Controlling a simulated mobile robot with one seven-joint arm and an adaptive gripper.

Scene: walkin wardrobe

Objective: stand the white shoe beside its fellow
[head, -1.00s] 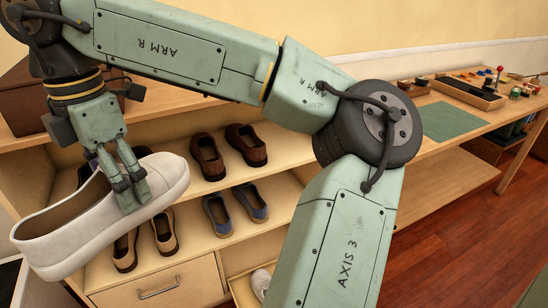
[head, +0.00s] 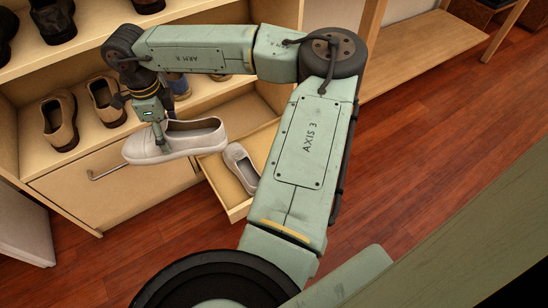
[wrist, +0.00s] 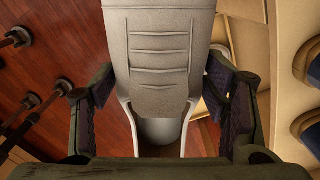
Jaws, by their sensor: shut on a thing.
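My gripper (head: 160,142) is shut on a white shoe (head: 196,137), gripping its side. The shoe is off any surface, roughly level, in front of the lower cabinet, its toe towards the left in the head view. In the wrist view the held shoe (wrist: 160,65) fills the middle between my fingers (wrist: 163,88). A second white shoe (head: 240,168), its fellow, rests in the open drawer (head: 218,182), to the right of and below the held one in the picture. The held shoe hides part of the drawer's back left.
A shut drawer front with a handle (head: 106,174) lies left of the open one. Tan shoes (head: 60,121) stand on the shelf above, dark shoes (head: 53,20) higher up. A wooden bench shelf (head: 410,55) is at the right. Open red floor (head: 400,150) lies between.

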